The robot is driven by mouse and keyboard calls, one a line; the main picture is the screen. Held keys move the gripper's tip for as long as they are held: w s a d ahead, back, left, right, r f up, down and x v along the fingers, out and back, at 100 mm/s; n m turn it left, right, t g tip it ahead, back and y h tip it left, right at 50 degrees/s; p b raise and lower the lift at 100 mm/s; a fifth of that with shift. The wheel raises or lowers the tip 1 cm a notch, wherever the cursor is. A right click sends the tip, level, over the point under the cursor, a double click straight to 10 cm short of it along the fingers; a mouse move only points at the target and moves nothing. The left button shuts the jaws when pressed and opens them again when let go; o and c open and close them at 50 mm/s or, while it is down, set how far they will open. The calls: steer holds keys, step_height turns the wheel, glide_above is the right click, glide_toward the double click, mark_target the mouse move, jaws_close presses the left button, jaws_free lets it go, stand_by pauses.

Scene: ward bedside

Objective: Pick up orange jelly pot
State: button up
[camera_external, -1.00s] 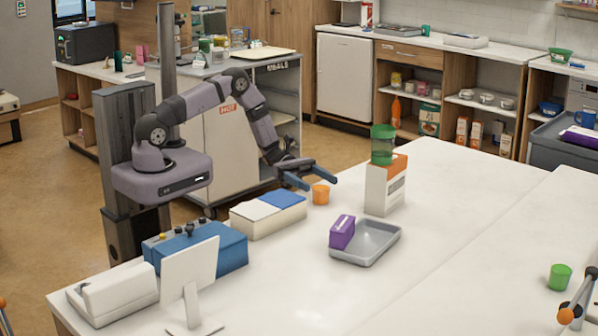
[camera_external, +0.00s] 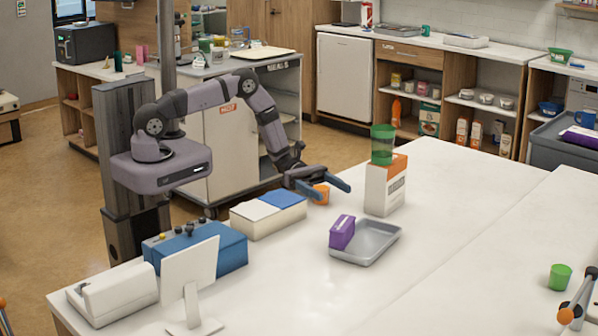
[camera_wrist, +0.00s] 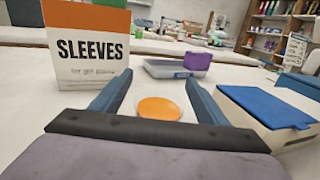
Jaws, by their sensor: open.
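The orange jelly pot (camera_external: 322,194) stands on the white table, partly hidden behind my gripper in the external view. In the wrist view the orange top of the pot (camera_wrist: 159,108), with a pale rim, lies between my two blue fingers. My gripper (camera_external: 335,192) is open and low over the table, its fingers pointing right in the external view. In the wrist view my gripper (camera_wrist: 158,88) has one finger on each side of the pot, with a gap on both sides. I cannot tell how far the fingertips reach below its rim.
An orange and white sleeves box (camera_external: 385,186) with a green cup (camera_external: 382,145) on top stands close to the right. A white box with a blue lid (camera_external: 268,215) is at the left. A grey tray (camera_external: 378,247) with a purple box (camera_external: 342,232) is nearer the camera.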

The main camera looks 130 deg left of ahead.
steer(key=shift+c, duration=0.6)
steer(key=c, duration=1.1)
steer(key=shift+o, duration=0.2)
steer(key=shift+r, duration=0.15)
step_height(320, 180, up, 10)
steer(key=b, duration=0.1)
steer(key=shift+b, duration=0.3)
